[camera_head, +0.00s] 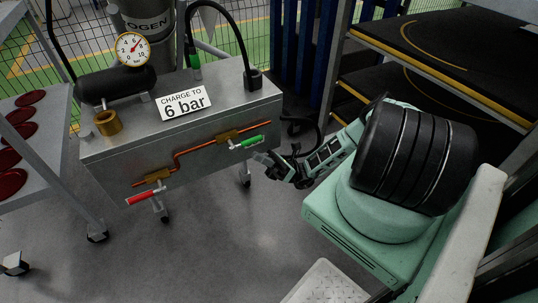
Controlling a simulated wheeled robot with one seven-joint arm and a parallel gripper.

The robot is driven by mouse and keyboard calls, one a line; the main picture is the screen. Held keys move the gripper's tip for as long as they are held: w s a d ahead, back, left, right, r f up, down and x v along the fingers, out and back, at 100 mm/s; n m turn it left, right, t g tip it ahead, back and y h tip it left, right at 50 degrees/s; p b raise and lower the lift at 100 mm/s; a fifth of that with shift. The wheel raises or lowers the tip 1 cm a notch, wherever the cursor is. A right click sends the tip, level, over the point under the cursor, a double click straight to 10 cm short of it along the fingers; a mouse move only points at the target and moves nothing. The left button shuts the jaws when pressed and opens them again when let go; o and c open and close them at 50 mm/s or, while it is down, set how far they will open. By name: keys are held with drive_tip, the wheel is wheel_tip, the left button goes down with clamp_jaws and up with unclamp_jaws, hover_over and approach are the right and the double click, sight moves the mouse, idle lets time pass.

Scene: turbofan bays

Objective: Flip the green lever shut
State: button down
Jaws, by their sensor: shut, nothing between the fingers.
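The green lever (246,142) is on a small valve at the right part of the grey cart's front face. It lies just below the copper pipe (204,149), roughly in line with it and sloping slightly up to the right. My gripper (262,158) is just below and right of the green lever, close to the cart's front face. It looks shut and empty. I cannot tell whether its tips touch the lever. A red lever (142,197) sits on a second valve at the lower left end of the pipe.
The metal cart (105,156) carries a sign reading "CHARGE TO 6 bar" (185,103), a gauge (133,49), a brass fitting (107,122) and a black hose (213,8). A rack with red discs (30,98) stands left, dark shelves (435,45) right. Floor before the cart is clear.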

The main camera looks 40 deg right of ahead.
sight(251, 141)
drive_tip(key=shift+w+d+r+p, duration=0.1)
drive_tip(key=shift+w+r+p, duration=0.05)
drive_tip(key=shift+r+p, duration=0.5)
drive_tip(key=shift+w+d+r+p, duration=0.1)
drive_tip(key=shift+r+p, duration=0.3)
drive_tip(key=shift+r, duration=0.45)
drive_tip(key=shift+r, duration=0.1)
